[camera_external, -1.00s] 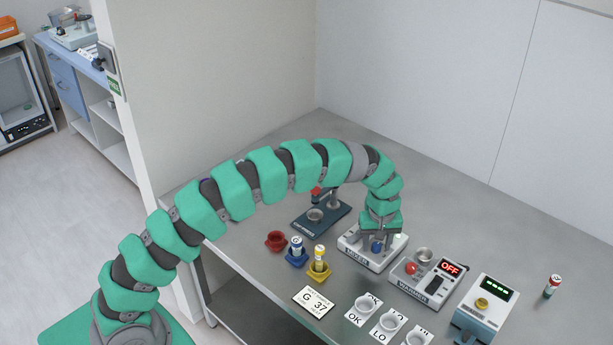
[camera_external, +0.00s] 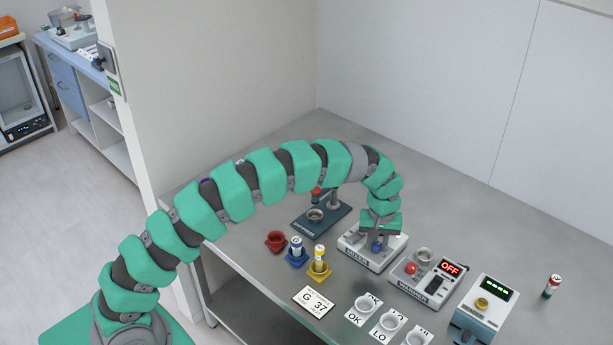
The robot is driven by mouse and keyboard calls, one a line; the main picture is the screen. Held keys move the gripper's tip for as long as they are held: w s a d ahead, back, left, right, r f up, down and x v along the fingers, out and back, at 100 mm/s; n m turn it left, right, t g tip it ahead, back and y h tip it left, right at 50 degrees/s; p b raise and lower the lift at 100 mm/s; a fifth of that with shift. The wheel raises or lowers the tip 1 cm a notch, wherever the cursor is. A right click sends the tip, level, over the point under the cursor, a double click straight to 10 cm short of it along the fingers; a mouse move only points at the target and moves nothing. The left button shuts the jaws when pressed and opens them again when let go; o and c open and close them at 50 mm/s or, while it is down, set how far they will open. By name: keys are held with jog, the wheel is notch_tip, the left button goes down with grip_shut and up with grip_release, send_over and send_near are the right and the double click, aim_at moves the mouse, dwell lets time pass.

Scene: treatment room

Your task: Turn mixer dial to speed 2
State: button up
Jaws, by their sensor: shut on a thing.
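The mixer (camera_external: 352,256) is a light box on the steel table, right of the middle of the view. Its blue dial (camera_external: 377,247) sits on the top face. My gripper (camera_external: 377,243) points down over the mixer and is shut on the blue dial. The fingers cover part of the dial, and its pointer and speed marks are too small or hidden to read.
The warmer (camera_external: 415,284) with an OFF display stands right of the mixer. A dark stand (camera_external: 321,217) is behind left. Red (camera_external: 276,240), blue (camera_external: 296,258) and yellow (camera_external: 318,272) holders sit left. A device with a green display (camera_external: 484,308) stands at right.

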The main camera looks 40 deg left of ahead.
aim_at(377, 244)
jog(key=m, duration=0.6)
jog(key=shift+m+b, duration=0.3)
jog(key=shift+b, duration=0.05)
jog(key=shift+r, duration=0.1)
jog(key=o, duration=1)
notch_tip(377, 244, up, 14)
jog(key=shift+f, duration=0.2)
jog(key=shift+w, duration=0.1)
